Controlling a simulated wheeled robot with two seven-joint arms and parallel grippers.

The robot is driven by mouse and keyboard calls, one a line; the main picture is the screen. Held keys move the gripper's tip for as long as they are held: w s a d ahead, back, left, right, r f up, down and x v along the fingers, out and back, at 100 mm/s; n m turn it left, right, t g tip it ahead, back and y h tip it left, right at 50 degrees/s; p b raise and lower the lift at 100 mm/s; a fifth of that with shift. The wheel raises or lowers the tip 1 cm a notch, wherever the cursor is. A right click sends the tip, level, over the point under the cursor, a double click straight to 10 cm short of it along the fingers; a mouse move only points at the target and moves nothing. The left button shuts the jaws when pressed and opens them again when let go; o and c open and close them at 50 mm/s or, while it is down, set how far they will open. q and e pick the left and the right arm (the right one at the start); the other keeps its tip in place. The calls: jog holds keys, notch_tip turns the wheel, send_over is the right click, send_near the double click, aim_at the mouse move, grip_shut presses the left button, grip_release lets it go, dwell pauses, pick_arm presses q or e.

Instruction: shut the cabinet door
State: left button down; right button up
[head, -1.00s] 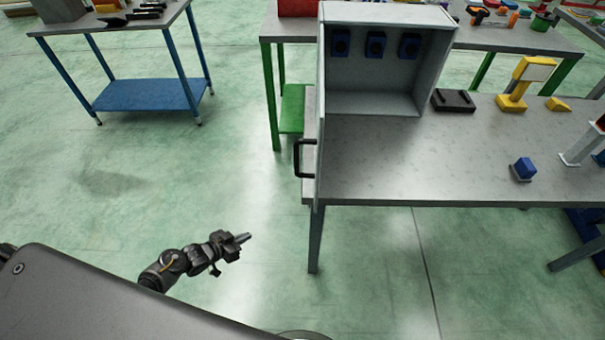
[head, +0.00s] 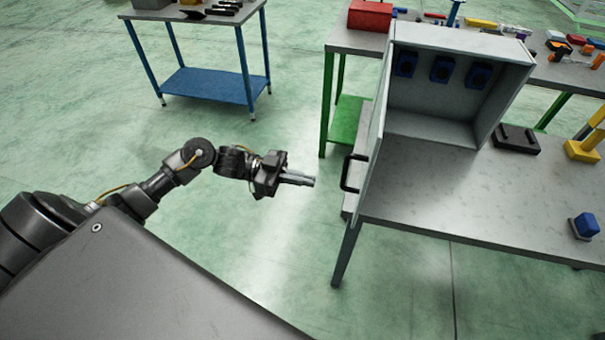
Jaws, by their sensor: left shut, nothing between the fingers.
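The grey cabinet (head: 460,35) stands open on the metal table, with several dark blue parts (head: 442,69) on its inner back wall. Its door (head: 371,140) stands wide open at the cabinet's left side, seen nearly edge-on and reaching toward me. A black bar handle (head: 347,172) is on the door's left face. My left gripper (head: 313,181) is shut and empty, to the left of the handle and apart from it. Its fingers point right, toward the handle. My right gripper is not in view.
The metal table (head: 440,190) holds a black block (head: 515,138), a yellow stand (head: 585,148) and a blue block (head: 584,226). A blue-legged table (head: 205,85) stands at the back left. The green floor around my left gripper is clear.

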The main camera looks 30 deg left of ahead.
aim_at(347, 190)
pick_arm(q)
jog(key=p+x, duration=0.3)
jog(key=x, duration=0.6)
jog(key=shift+d+r+p, duration=0.15)
jog(key=shift+p, duration=0.2)
jog(key=shift+w+d, duration=0.2)
jog(key=shift+d, duration=0.3)
